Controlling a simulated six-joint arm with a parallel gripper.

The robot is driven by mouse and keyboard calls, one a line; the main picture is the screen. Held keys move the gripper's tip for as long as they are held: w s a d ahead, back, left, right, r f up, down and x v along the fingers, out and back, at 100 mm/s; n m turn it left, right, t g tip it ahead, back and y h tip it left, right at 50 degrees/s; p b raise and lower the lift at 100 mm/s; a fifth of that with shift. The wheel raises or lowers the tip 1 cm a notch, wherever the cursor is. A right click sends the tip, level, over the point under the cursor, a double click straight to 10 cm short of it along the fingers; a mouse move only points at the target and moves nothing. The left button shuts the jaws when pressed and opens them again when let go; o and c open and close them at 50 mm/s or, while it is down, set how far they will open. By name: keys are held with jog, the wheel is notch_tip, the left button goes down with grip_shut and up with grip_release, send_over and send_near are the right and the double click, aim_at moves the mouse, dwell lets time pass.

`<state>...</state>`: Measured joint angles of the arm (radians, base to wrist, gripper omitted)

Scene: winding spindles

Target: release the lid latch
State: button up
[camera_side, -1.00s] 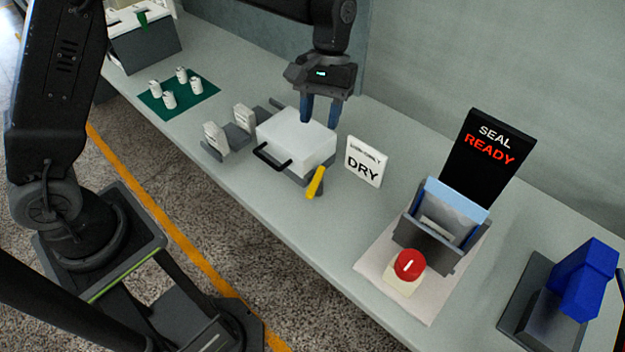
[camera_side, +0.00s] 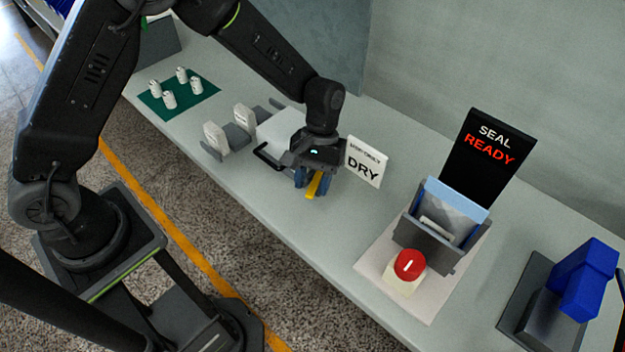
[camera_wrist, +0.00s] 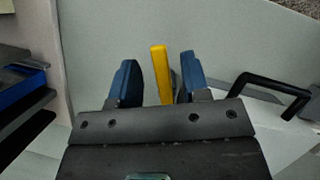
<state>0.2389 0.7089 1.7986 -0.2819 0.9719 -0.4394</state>
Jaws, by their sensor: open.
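The yellow lid latch (camera_side: 314,186) is at the front right corner of the white-lidded box (camera_side: 275,128). My gripper (camera_side: 311,190) is down at the latch, with its blue fingers on either side of it. In the wrist view the latch (camera_wrist: 161,74) stands between the two open fingers (camera_wrist: 156,82), closer to the right finger. Whether the right finger touches it I cannot tell. The black handle (camera_side: 268,158) is on the box's front, left of my gripper, and it also shows in the wrist view (camera_wrist: 270,88). My gripper hides much of the lid.
A sealing unit (camera_side: 440,230) with a red button (camera_side: 409,263) is farther right.

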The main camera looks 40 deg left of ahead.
jog(key=shift+s+f, duration=0.1)
jog(key=shift+f, duration=0.05)
grip_shut()
jog(key=shift+s+a+m+y, duration=0.1)
jog(key=shift+a+m+y, duration=0.15)
jog(key=shift+m, duration=0.45)
jog(key=shift+a+m+y, duration=0.15)
jog(key=shift+m+y, duration=0.2)
jog(key=shift+m, duration=0.35)
grip_release()
jog(key=shift+g, duration=0.3)
